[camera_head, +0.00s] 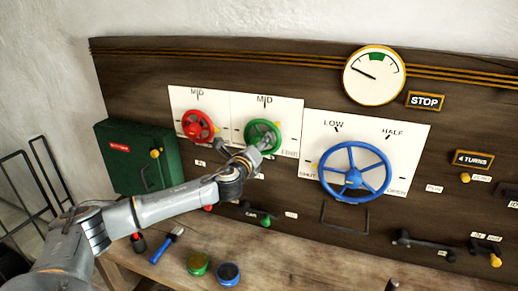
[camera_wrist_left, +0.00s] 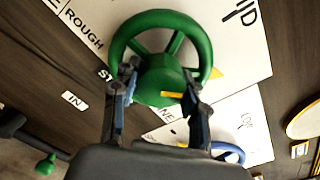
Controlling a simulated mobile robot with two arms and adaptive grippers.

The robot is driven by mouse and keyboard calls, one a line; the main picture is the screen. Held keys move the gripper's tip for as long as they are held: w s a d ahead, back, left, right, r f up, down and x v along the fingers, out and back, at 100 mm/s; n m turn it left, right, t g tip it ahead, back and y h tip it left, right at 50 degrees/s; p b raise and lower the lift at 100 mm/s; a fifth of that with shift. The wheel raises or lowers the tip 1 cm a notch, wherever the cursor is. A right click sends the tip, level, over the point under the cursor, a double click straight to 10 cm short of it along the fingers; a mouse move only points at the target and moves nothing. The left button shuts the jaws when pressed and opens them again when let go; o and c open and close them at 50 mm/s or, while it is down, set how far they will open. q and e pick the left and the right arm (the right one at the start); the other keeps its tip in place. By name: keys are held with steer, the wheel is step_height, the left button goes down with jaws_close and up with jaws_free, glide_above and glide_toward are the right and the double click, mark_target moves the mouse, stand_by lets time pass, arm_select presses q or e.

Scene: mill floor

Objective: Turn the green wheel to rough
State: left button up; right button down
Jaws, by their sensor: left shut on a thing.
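The green wheel (camera_head: 262,134) sits on a white plate on the dark panel, with MID above it and FINE at its lower right in the head view. My left gripper (camera_head: 262,148) reaches it from the lower left. In the left wrist view the green wheel (camera_wrist_left: 160,55) is close, and my left gripper (camera_wrist_left: 162,88) has its fingers on either side of the hub, shut on the wheel. A yellow tip shows at the rim's right there. ROUGH is readable on the plate at upper left. My right gripper is not in view.
A red wheel (camera_head: 197,125) is left of the green one and a larger blue wheel (camera_head: 354,172) is right. A green box (camera_head: 139,156) is on the panel's left. A green jar (camera_head: 198,264) and a blue jar (camera_head: 228,274) stand on the bench below.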

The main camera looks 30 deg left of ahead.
arm_select(q)
steer(key=n+b, duration=0.1)
steer(key=n, duration=0.3)
steer(key=shift+f+b, duration=0.15)
steer(key=shift+b, duration=0.15)
steer(key=n+b, duration=0.1)
steer(key=n, duration=0.2)
steer(key=shift+n, duration=0.3)
steer(key=n+b, duration=0.1)
steer(key=n, duration=0.1)
steer(key=shift+n, duration=0.3)
steer(key=n, duration=0.3)
steer(key=shift+r+n+b, duration=0.2)
steer(key=shift+n+b, duration=0.15)
steer(key=shift+n, duration=0.05)
steer(key=n, duration=0.2)
steer(key=shift+n, duration=0.3)
steer(key=n, duration=0.3)
steer(key=shift+r+n, duration=0.1)
steer(key=shift+n, duration=0.2)
steer(key=n, duration=0.6)
steer(key=shift+n, duration=0.4)
